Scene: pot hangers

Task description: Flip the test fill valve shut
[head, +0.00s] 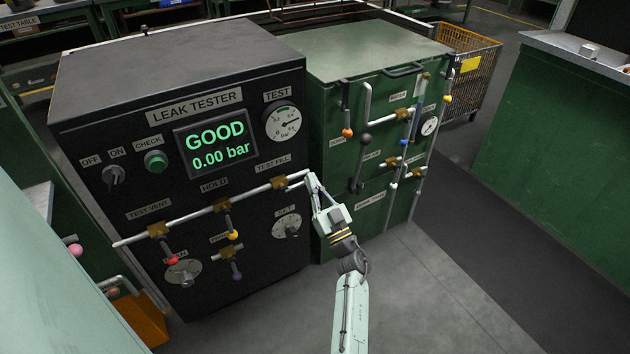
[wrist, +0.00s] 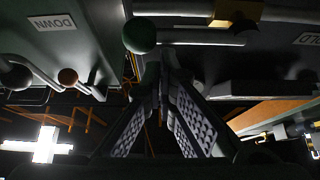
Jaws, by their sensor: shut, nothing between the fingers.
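The test fill valve (head: 278,183) is a brass body on the white pipe below the TEST FILL label, on the black leak tester. In the wrist view a brass body (wrist: 237,12) shows at the top, with a pale lever (wrist: 205,37) running beside the pipe to a green ball knob (wrist: 139,35). The lever lies along the pipe. My gripper (head: 310,180) is at the pipe's right end by the tester's front right edge. Its shut, empty fingers (wrist: 165,62) are close to the knob; contact cannot be told. In the head view my gripper hides the knob.
The tester screen (head: 216,146) reads GOOD, 0.00 bar. The hold valve (head: 222,205) and test vent valve (head: 157,229) have levers hanging down. A green cabinet (head: 375,55) with pipes and coloured knobs stands close on the right. The floor (head: 440,290) in front is clear.

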